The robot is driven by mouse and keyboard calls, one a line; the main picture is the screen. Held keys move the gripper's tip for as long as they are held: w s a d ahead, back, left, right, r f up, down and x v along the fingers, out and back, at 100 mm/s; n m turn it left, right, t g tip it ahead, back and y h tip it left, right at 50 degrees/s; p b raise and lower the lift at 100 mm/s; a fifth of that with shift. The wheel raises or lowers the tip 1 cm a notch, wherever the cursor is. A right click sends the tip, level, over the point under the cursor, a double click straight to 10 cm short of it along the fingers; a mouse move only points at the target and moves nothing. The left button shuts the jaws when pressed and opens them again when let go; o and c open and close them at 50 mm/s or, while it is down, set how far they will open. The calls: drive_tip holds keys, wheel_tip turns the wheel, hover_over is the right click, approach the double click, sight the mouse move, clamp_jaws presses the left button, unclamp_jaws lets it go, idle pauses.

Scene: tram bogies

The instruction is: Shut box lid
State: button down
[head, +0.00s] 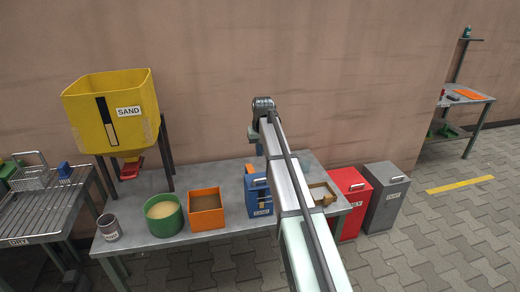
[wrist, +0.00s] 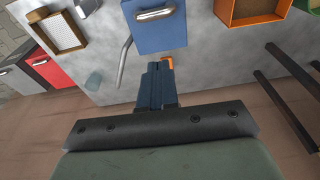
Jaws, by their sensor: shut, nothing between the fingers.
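A blue box (head: 262,208) with a label on its front stands on the grey table, partly hidden by my arm. A blue panel with a silver handle (wrist: 155,28) shows at the top of the wrist view, cut off by the edge. It looks like the box's lid; its angle is hard to tell. My gripper (wrist: 160,68) is shut and empty, with its blue fingers pointing at the panel's near edge. In the head view my gripper (head: 259,148) is above and behind the box, partly hidden by my arm. Contact cannot be told.
An orange bin (head: 207,221), a green tub (head: 163,230) and a dark can (head: 108,233) stand left of the box. A wooden tray (head: 322,194) lies right. A yellow sand hopper (head: 100,120) stands at left. Red (head: 352,215) and grey (head: 384,212) bins stand beyond the table.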

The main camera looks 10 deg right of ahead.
drive_tip(key=f, duration=0.8)
drive_tip(key=shift+s+a, duration=0.1)
drive_tip(key=shift+s, duration=0.15)
drive_tip(key=shift+s+f, duration=0.4)
drive_tip(key=shift+f, duration=0.3)
